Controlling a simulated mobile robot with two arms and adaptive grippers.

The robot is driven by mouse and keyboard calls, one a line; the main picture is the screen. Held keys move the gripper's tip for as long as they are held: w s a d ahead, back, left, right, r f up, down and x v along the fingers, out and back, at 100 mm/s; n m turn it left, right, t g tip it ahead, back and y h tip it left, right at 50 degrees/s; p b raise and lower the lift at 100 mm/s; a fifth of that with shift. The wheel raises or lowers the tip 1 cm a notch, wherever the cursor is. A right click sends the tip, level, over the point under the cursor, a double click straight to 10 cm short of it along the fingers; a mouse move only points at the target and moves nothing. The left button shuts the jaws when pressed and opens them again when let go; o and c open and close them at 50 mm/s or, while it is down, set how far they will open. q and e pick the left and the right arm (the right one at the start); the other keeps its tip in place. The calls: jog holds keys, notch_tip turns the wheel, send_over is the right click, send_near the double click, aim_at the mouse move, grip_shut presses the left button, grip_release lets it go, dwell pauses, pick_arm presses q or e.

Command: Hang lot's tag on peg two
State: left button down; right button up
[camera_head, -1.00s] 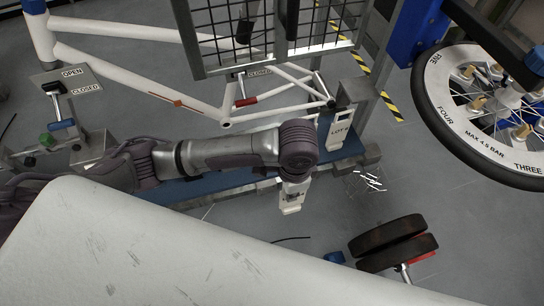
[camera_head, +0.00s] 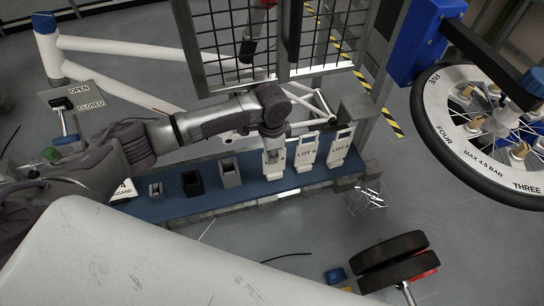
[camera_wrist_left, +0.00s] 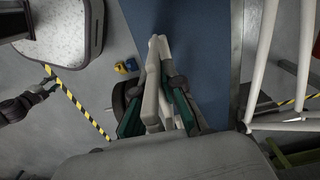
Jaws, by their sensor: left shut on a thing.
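My left gripper (camera_head: 274,143) comes in from the left and is shut on a white tag (camera_head: 272,165). The gripper covers its upper part, and its lettering is mostly hidden. In the left wrist view the pale tag (camera_wrist_left: 152,95) shows nearly edge-on between the fingers. A white tag marked LOT 6 (camera_head: 308,153) stands just to the right, and another LOT tag (camera_head: 341,149) stands right of that; its number is unclear. All three are over the blue shelf (camera_head: 211,201). I cannot make out which peg is two.
Small grey and black holders, one of them black (camera_head: 192,184), stand on the shelf left of the tag. A wire mesh panel (camera_head: 237,42) and a white bike frame (camera_head: 105,85) are behind. A wheel (camera_head: 437,108) hangs at the right. Black rollers (camera_head: 392,262) lie on the floor.

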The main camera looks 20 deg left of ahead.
pick_arm(q)
jog(key=shift+f+p, duration=0.35)
jog(key=shift+p, duration=0.3)
jog(key=shift+f, duration=0.4)
jog(key=shift+f, duration=0.15)
jog(key=c, duration=1.3)
grip_release()
